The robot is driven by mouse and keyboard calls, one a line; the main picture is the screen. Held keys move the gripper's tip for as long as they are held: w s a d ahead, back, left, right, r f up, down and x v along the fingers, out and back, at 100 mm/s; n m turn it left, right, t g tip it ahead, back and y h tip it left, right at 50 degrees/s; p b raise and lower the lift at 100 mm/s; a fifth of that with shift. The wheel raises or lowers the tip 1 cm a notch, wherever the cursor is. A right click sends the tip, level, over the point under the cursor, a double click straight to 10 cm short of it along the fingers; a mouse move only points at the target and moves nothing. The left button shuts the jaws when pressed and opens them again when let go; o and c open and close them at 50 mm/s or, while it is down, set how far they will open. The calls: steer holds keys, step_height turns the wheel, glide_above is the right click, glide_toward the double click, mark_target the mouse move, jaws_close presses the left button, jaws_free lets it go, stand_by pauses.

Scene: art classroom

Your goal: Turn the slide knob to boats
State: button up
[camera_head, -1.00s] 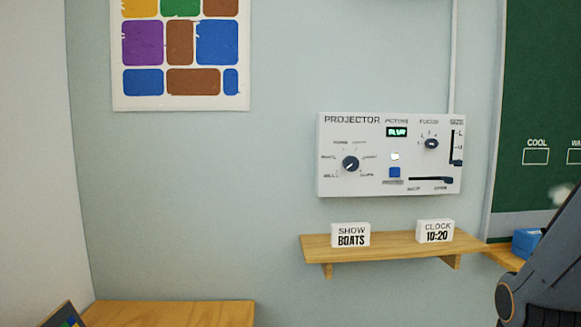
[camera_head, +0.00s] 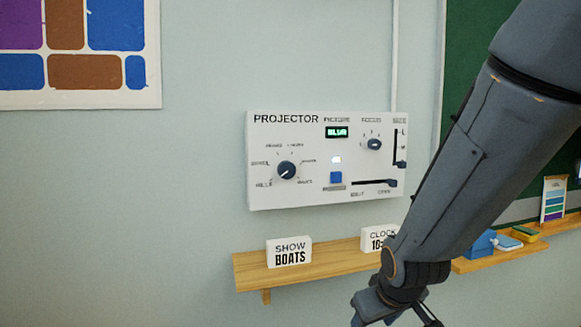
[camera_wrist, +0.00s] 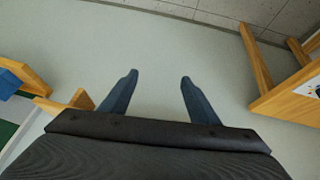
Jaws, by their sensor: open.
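The slide knob (camera_head: 286,171) is a dark round dial at the left of the white projector panel (camera_head: 225,0) on the wall. Small labels ring the knob; one at the lower right seems to read boats, and its pointer aims to the lower left, near the label hills. The panel's small screen (camera_head: 337,132) is lit green, with text that looks like BLUR. A white card (camera_head: 289,252) below reads SHOW BOATS. My gripper (camera_head: 395,312) is low at the right, below the shelf and apart from the panel. In the wrist view its two fingers (camera_wrist: 157,85) are spread with nothing between them.
A blue button (camera_head: 336,178), a focus knob (camera_head: 373,144) and sliders share the panel. A green board is at the right.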

steer(key=w+a+r+n+t+y+p, duration=0.15)
steer(key=w+a+r+n+t, duration=0.35)
steer(key=w+r, duration=0.5)
steer(key=n+t+y+p, duration=0.2)
steer(key=n+t+y, duration=0.3)
steer(key=t, duration=0.1)
glide_toward(288, 170)
steer(key=shift+p+x, duration=1)
steer(key=shift+x, duration=3.2)
steer(key=c, duration=1)
steer(key=shift+c, duration=0.2)
steer(key=shift+m+b, duration=0.35)
steer(key=shift+m, duration=0.15)
